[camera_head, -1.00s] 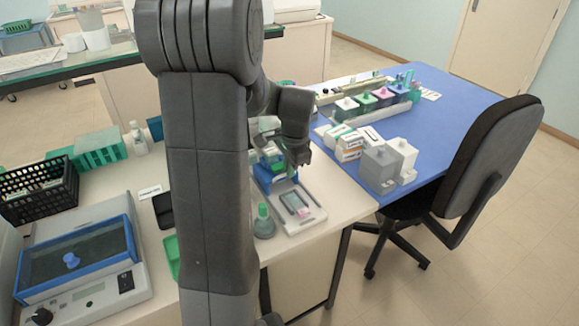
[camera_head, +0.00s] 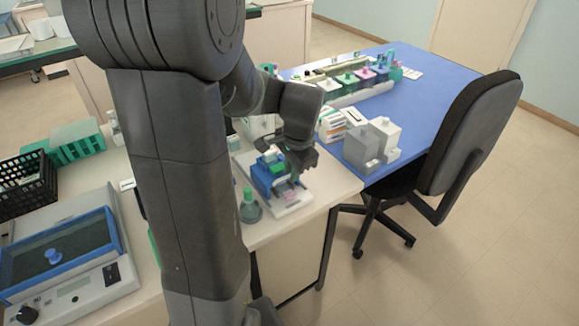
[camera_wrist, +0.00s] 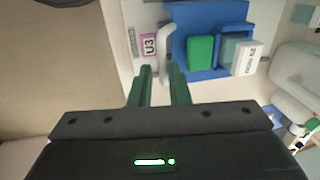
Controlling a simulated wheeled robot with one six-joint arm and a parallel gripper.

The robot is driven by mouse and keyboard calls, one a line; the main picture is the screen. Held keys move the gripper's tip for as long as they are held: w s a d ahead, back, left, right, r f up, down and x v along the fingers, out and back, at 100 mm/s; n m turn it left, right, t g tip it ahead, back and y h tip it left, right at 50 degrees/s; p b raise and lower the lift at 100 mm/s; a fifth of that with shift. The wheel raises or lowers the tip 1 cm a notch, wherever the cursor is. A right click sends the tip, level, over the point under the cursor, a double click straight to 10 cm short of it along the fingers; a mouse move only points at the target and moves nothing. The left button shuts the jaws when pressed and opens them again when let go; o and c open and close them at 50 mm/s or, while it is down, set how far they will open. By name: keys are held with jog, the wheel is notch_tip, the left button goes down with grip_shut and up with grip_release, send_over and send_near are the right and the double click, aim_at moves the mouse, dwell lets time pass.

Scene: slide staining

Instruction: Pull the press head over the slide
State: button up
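The blue press head (camera_head: 267,181) sits on the white base (camera_head: 294,208) of a small device at the bench's right end. In the wrist view, the press head (camera_wrist: 196,68) has a green block (camera_wrist: 200,50) on it and a white bar handle (camera_wrist: 165,40) on its left edge. A pink label marked U3 (camera_wrist: 149,46) shows just left of the handle. The rest of the slide is hidden, apparently under the press head.
A green-capped bottle (camera_head: 249,208) stands close to the device's left. White boxes (camera_head: 335,122) and grey and white containers (camera_head: 371,147) stand to the right on the blue table (camera_head: 430,95). A blue-framed machine (camera_head: 60,255) is at the front left.

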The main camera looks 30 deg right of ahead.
jog(key=shift+o, duration=1.2)
jog(key=shift+s, duration=0.2)
jog(key=shift+w, duration=0.1)
notch_tip(320, 180, up, 14)
jog(key=s, duration=0.2)
jog(key=shift+s+d+f, duration=0.15)
jog(key=shift+s+f, duration=0.05)
jog(key=shift+s, duration=0.05)
jog(key=shift+f, duration=0.1)
jog(key=w+f, duration=0.1)
jog(key=f, duration=0.8)
jog(key=w+f, duration=0.1)
jog(key=f, duration=0.3)
jog(key=shift+w+f, duration=0.3)
jog(key=shift+w+r, duration=0.1)
jog(key=shift+w, duration=0.25)
jog(key=shift+a, duration=0.2)
